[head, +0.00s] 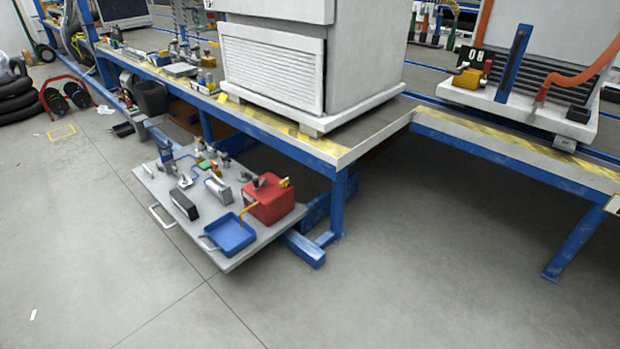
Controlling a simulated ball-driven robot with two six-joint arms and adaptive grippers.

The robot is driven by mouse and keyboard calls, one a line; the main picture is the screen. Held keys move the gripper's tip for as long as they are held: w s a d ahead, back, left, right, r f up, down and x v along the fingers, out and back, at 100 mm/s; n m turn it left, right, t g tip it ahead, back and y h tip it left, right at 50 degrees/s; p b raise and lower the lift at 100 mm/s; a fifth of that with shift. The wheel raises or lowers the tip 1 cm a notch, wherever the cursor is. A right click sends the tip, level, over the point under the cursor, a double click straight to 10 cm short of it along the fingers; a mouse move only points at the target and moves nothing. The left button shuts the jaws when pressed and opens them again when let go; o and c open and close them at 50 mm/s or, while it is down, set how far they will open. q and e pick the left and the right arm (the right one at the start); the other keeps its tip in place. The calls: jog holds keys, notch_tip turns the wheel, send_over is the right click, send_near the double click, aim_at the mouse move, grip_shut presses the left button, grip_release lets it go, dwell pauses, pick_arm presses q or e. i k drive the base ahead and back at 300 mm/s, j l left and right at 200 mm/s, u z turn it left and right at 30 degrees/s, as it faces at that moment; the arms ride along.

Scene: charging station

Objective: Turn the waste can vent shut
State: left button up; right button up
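A red can (271,201), which looks like the waste can, stands upright at the right end of a low grey tray table (160,212). A dark fitting (258,181) and a small yellow piece (285,183) sit on its top. I cannot tell which of them is the vent, or whether it is open or shut. A yellow hose runs from beside the can toward a blue pan (231,233) to its left. Neither of my grippers is in view.
The tray table also carries a black box (184,204), a grey canister (217,188) and small tools. A blue-framed bench with a large white cabinet (275,65) stands behind, its blue leg (338,203) close right of the can. The floor in front is clear.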

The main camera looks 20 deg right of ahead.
aim_at(284, 183)
jog(key=i+j+z, duration=0.25)
jog(key=z, duration=0.2)
jog(key=i+j+z, duration=0.4)
jog(key=k+l, duration=0.05)
